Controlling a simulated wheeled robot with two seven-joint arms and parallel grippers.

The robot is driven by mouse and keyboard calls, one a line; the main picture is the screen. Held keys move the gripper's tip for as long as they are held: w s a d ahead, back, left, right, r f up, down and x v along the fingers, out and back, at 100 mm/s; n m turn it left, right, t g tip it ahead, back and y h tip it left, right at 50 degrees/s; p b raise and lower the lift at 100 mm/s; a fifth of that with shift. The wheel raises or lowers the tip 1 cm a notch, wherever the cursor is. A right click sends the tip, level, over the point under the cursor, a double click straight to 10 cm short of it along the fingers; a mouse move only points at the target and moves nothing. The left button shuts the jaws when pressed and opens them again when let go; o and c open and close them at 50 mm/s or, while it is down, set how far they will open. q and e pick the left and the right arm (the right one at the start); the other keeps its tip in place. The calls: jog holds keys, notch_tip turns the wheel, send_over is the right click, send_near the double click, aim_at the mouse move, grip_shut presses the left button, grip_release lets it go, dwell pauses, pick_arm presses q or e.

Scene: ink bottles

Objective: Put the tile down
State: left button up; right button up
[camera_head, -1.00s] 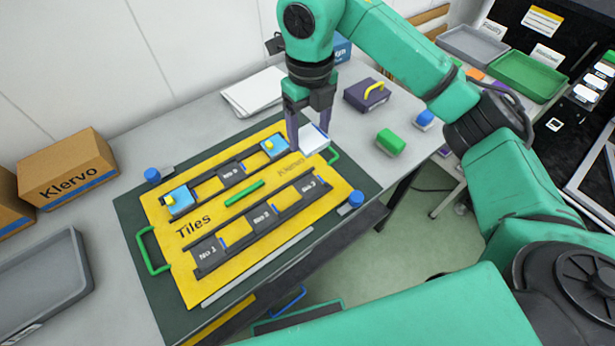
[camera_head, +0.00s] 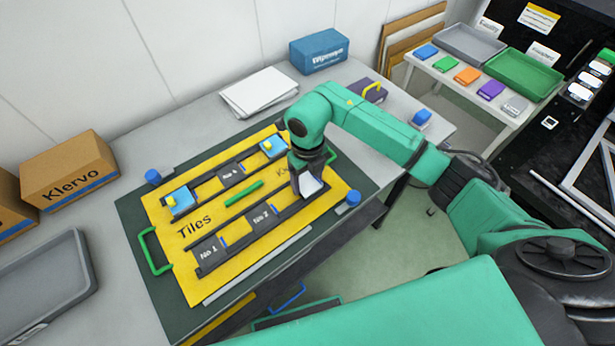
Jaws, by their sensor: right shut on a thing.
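A pale grey-white tile (camera_head: 311,186) is held in my right gripper (camera_head: 307,187), which is shut on it. The tile hangs tilted over the front right end of the yellow Tiles board (camera_head: 185,262), at the end of the front row of slots. I cannot tell if it touches the board. In the front row, the slots No 1 (camera_head: 208,251) and No 2 (camera_head: 262,218) are empty; the slot to their right is hidden by the gripper and tile. My left gripper is not in view.
The board lies on a dark green mat (camera_head: 135,215). A blue peg (camera_head: 353,198) stands near its right corner, another (camera_head: 152,176) at the back left. White papers (camera_head: 259,92) and a purple block (camera_head: 368,90) lie behind. A grey tray (camera_head: 45,285) is at left.

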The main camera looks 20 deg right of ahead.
aim_at(308, 183)
jog(key=o, duration=1.4)
jog(key=shift+f, duration=0.1)
jog(key=shift+r, duration=0.55)
notch_tip(308, 183, up, 11)
jog(key=b, duration=0.2)
jog(key=shift+b, duration=0.3)
jog(key=shift+r, duration=0.1)
